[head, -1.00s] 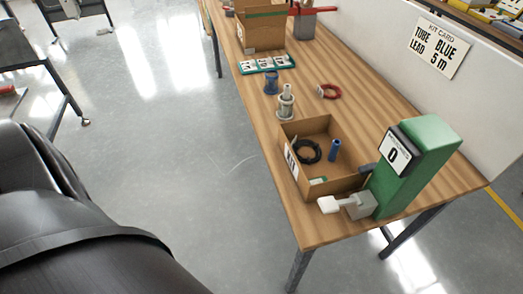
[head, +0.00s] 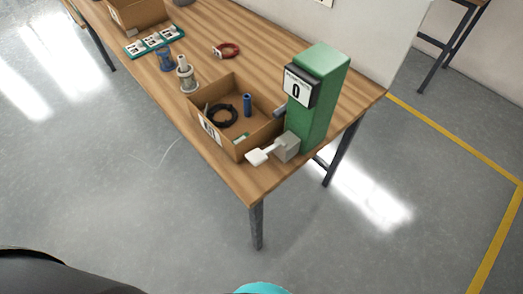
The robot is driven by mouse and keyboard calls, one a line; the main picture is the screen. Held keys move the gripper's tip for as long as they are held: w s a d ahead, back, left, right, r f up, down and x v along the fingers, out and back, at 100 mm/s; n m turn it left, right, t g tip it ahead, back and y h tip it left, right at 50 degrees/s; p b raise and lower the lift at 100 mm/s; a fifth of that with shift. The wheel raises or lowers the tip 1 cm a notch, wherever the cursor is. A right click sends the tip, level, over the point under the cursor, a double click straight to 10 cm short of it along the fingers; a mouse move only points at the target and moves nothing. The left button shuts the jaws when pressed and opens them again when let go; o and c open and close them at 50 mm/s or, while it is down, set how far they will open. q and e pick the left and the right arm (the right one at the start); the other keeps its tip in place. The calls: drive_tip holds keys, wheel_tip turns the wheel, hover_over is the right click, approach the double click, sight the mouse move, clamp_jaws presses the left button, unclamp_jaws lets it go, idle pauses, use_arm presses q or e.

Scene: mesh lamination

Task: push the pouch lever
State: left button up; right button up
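The green dispenser (head: 323,95) stands upright at the near right corner of the wooden table. A black panel with a white label reading 0 (head: 297,91) is on its front. The pouch lever appears to be the white paddle (head: 258,156) that sticks out to the left from a grey block (head: 287,147) at the dispenser's foot. The paddle is beside the near edge of the cardboard kit box. Neither gripper shows in the head view, and nothing touches the paddle.
The open cardboard box (head: 235,142) holds a black cable coil (head: 221,116) and a blue tube (head: 247,104). Spools (head: 186,74), a red coil (head: 227,50) and a teal card tray (head: 152,42) lie farther back on the table (head: 262,183). The grey floor (head: 120,190) in front is clear.

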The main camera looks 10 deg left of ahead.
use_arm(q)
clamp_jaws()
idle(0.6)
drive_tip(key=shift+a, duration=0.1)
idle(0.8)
